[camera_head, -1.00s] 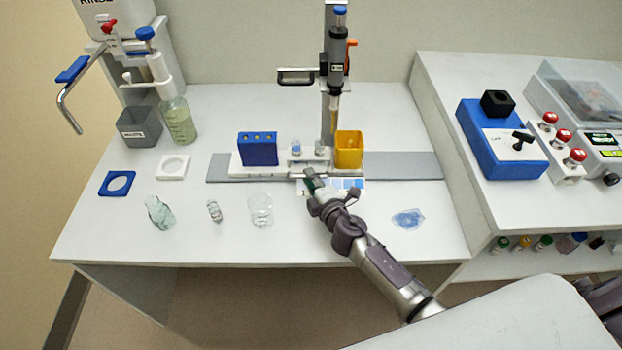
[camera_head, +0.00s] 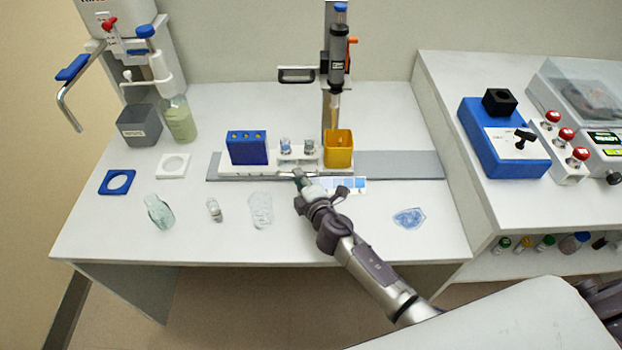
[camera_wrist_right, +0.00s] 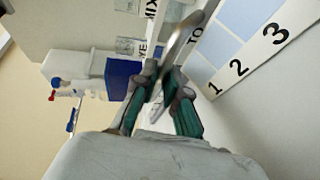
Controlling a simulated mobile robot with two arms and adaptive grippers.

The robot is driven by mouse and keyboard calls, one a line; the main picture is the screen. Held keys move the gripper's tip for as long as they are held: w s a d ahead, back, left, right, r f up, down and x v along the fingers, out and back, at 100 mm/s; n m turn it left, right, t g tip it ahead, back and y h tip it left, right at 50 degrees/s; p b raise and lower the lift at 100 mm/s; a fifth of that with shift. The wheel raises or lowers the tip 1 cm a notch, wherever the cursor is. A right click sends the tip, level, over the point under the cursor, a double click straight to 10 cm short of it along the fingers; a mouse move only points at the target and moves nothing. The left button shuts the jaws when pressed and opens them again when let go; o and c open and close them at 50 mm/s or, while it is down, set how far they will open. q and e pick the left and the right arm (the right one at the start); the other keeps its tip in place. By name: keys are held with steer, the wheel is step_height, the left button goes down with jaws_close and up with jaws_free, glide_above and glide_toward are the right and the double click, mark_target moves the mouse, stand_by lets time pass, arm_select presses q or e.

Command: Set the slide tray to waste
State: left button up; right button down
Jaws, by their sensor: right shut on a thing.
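The slide tray (camera_head: 250,171) is a long white carriage on a grey rail (camera_head: 405,165) in the middle of the bench. It carries a blue rack (camera_head: 248,149) at its left, small glass vials (camera_head: 285,145) in the middle and a yellow cup (camera_head: 338,150) at its right. My right gripper (camera_head: 299,177) is at the tray's front edge, shut on its handle; the fingers hide part of the grip. In the wrist view the green-padded fingers (camera_wrist_right: 160,95) close around the metal handle (camera_wrist_right: 182,38). My left gripper is not in view.
A dispensing pipette (camera_head: 338,60) on a post stands behind the tray. A numbered strip (camera_head: 350,185) lies in front. A grey waste cup (camera_head: 138,126), green bottle (camera_head: 179,120) and loose glassware (camera_head: 159,212) are at left. Bare rail extends right of the tray.

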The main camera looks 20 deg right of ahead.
steer(key=shift+w+a, duration=0.15)
steer(key=shift+a, duration=0.4)
steer(key=shift+w+a, duration=0.15)
steer(key=shift+a, duration=0.4)
steer(key=c, duration=1.5)
jaws_free()
steer(key=shift+a, duration=0.1)
steer(key=shift+s+d, duration=0.2)
steer(key=shift+s, duration=0.15)
steer(key=v, duration=1.1)
steer(key=shift+s+a, duration=0.15)
